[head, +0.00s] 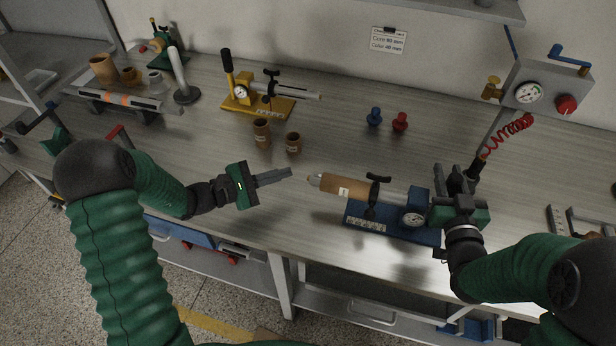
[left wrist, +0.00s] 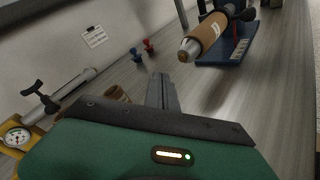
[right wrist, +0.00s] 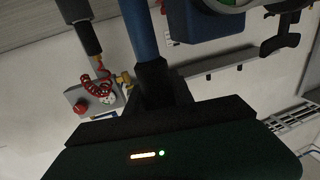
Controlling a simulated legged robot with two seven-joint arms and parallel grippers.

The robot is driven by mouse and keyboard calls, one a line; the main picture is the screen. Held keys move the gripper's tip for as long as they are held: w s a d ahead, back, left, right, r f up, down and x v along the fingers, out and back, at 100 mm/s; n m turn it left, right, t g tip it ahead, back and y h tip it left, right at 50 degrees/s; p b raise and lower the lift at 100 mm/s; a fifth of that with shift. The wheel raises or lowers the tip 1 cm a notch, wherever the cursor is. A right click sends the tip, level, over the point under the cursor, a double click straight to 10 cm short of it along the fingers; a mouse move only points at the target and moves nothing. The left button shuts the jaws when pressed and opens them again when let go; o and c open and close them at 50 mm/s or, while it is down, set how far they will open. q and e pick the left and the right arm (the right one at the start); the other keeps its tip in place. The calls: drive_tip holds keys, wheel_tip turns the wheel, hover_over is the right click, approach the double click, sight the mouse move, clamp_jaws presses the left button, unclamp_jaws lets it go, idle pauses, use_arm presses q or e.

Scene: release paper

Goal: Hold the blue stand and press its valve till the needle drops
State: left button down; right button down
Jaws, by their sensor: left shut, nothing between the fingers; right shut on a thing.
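The blue stand (head: 362,224) lies near the bench's front edge, with a gauge (head: 414,219) whose needle is too small to read. A brown cardboard core (head: 345,188) sits on the stand's shaft, whose metal tip (head: 314,180) sticks out to the left. I cannot tell which part is the valve; the tip also shows in the left wrist view (left wrist: 187,52). My left gripper (head: 289,173) is shut and empty, its fingertips a little left of the tip, apart from it. My right gripper (head: 456,180) is shut on a blue upright part of the stand (right wrist: 140,30).
Two brown cores (head: 262,133) stand behind my left gripper. A blue knob (head: 374,117) and a red knob (head: 400,122) stand farther back. A yellow stand (head: 262,104) is at the back left. A gauge box (head: 540,90) with a red coiled hose (head: 512,130) is at the right.

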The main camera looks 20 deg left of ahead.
use_arm(q)
drive_tip(key=shift+d, duration=1.2)
drive_tip(key=shift+d, duration=0.1)
idle(1.0)
drive_tip(key=shift+d+r, duration=0.1)
drive_tip(key=shift+d, duration=0.25)
drive_tip(key=shift+d, duration=0.2)
idle(0.3)
drive_tip(key=shift+d, duration=0.35)
drive_tip(key=shift+s+d, duration=0.1)
drive_tip(key=shift+d, duration=0.05)
idle(1.9)
drive_tip(key=shift+a, duration=1.05)
